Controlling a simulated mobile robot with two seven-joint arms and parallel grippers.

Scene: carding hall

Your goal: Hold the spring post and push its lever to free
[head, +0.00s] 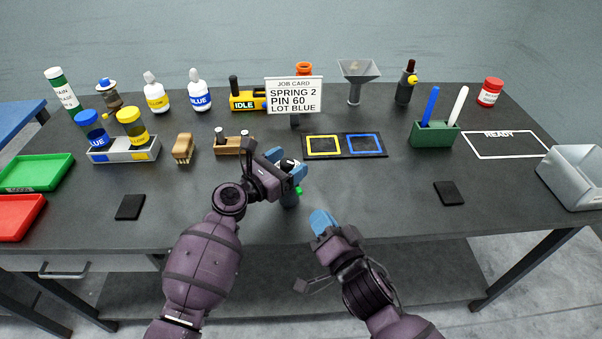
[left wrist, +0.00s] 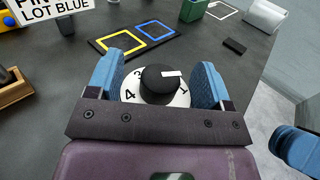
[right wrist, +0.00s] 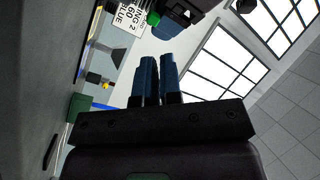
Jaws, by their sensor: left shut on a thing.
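The spring post (head: 289,199) stands upright near the middle front of the table. In the left wrist view its top is a white numbered dial (left wrist: 130,94) with a black knob (left wrist: 158,86) and a white pointer mark. A green lever (head: 298,190) sticks out of its side; it also shows in the right wrist view (right wrist: 153,19). My left gripper (head: 287,165) is shut on the post, one blue finger on each side. My right gripper (head: 321,219) is shut and empty, apart from the post, to its right and nearer the front edge. The fingers partly hide the post.
The job card (head: 294,95) reads SPRING 2, PIN 60, LOT BLUE. Behind the post lies a board with yellow and blue squares (head: 345,157). A wooden block (head: 228,146) stands left. A black pad (head: 448,193) lies right; the table between is clear.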

